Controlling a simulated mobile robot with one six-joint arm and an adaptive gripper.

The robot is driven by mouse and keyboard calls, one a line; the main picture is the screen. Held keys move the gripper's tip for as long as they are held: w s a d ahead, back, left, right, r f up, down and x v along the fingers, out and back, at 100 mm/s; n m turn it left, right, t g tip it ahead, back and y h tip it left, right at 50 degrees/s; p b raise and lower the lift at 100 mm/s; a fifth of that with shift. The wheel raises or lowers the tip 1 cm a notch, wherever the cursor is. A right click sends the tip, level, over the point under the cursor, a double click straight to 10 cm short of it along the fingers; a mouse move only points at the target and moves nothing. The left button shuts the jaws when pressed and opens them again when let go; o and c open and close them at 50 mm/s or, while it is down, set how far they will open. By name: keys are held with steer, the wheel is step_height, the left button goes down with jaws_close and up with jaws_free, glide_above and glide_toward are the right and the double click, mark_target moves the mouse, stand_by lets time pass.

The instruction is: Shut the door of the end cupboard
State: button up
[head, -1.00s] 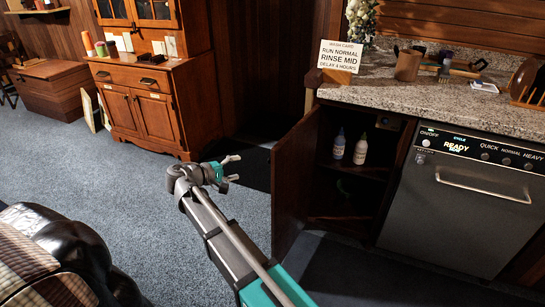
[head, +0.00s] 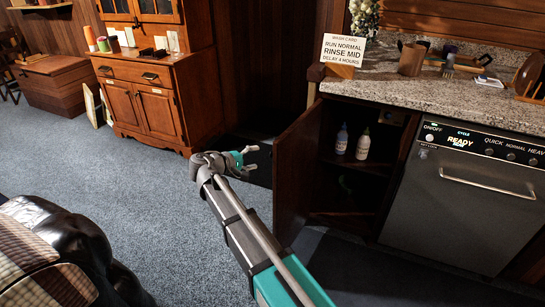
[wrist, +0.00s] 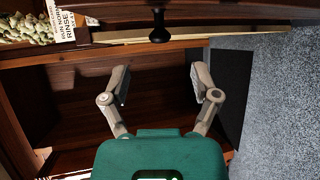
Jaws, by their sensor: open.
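The end cupboard's door (head: 293,185) stands open at the left end of the counter in the head view, swung out from the dark cupboard opening (head: 345,190). My gripper (head: 252,158) is open and empty, just left of the door's outer side. I cannot tell whether it touches the door. In the wrist view my gripper's (wrist: 161,86) two fingers are spread wide with nothing between them. Reddish-brown wood panels fill the view behind them, with a dark knob (wrist: 159,25) at the top.
Two small bottles (head: 352,145) stand inside the cupboard. A dishwasher (head: 465,195) is right of it, under a granite counter (head: 440,95) holding a sign (head: 342,50). A wooden hutch (head: 150,105) stands at the back left.

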mark_target(271, 154)
steer(key=b+x, duration=0.1)
steer(key=x, duration=0.6)
steer(key=shift+w+d+f, duration=0.1)
steer(key=shift+w+d, duration=0.05)
steer(key=shift+d, duration=0.05)
steer(key=shift+c, duration=0.3)
jaws_close()
